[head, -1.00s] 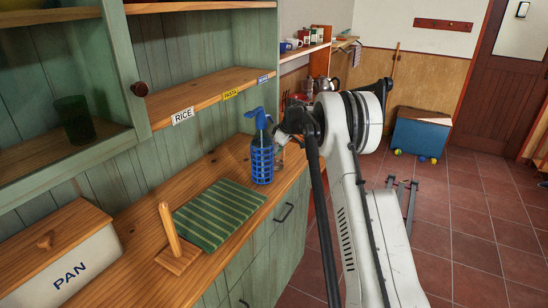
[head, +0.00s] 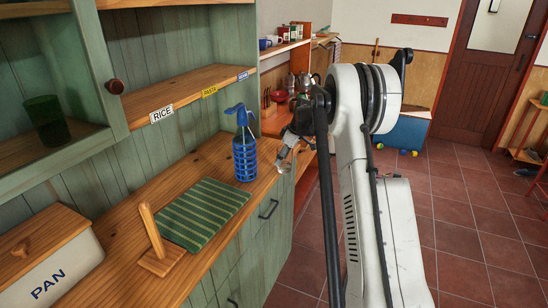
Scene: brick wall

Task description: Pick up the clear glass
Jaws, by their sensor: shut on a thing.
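My gripper (head: 287,150) is at the right end of the wooden counter, partly hidden behind my own arm. It is shut on a small clear glass (head: 283,167), which shows just below the fingers near the counter's right edge. The glass is small and see-through here, so its exact shape and its gap to the counter cannot be told. A blue siphon bottle (head: 245,155) stands upright to the left of the gripper, apart from it.
On the counter (head: 120,245) are a green striped cloth (head: 205,213), a wooden upright holder (head: 154,240) and a white PAN box (head: 50,265). A dark green glass (head: 47,120) stands in the cabinet at left. Shelves with cups are behind. Open tiled floor (head: 460,220) lies right.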

